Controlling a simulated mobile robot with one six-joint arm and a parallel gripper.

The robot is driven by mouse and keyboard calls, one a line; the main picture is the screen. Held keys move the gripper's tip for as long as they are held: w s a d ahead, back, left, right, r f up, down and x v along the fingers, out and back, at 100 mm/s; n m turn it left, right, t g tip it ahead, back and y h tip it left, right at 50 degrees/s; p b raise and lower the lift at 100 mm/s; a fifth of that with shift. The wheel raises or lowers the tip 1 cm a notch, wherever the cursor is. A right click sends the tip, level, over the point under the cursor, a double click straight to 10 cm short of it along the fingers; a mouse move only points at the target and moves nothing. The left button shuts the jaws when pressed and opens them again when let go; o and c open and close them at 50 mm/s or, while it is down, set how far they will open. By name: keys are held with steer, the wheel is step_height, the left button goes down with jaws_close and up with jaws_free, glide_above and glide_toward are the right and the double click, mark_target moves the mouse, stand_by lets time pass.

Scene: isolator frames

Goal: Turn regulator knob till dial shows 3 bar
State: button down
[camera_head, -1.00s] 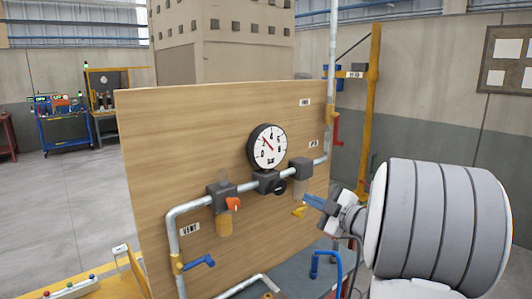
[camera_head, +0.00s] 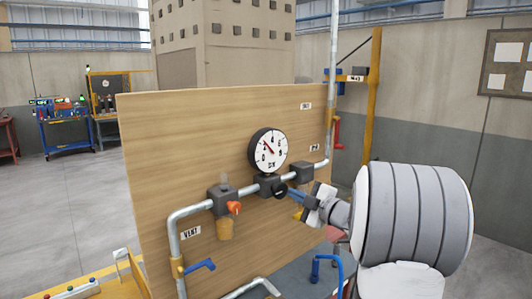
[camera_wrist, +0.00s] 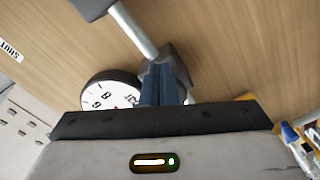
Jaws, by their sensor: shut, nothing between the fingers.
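The round white dial (camera_head: 268,148) with a black rim sits on the pipe on the wooden panel. Its red needle points up and left, near the low numbers; the exact reading is too small to tell. A black knob (camera_head: 280,190) sticks out just below the dial. My gripper (camera_head: 288,193) is shut, with its blue fingertips right beside the black knob; I cannot tell whether they touch. In the wrist view the blue fingers (camera_wrist: 161,84) are together in front of the pipe fitting, with part of the dial (camera_wrist: 108,92) upside down at their left. The knob is hidden there.
An orange-red knob (camera_head: 234,208) on a valve block sits left of the dial. A blue lever (camera_head: 200,265) is at the lower left pipe, near the VENT label (camera_head: 190,233). A red handle (camera_head: 337,131) is on the pipe at the panel's right edge.

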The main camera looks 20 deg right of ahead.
steer(key=shift+s+a+r, duration=0.1)
steer(key=shift+a, duration=0.15)
stand_by(0.8)
steer(key=shift+s+a+f+b, duration=0.1)
steer(key=shift+a+f+b, duration=0.25)
steer(key=shift+b, duration=1.5)
steer(key=shift+d+f, duration=0.3)
steer(key=b+v, duration=0.1)
steer(key=v, duration=0.4)
steer(key=shift+s+d, duration=0.25)
steer(key=shift+s, duration=0.1)
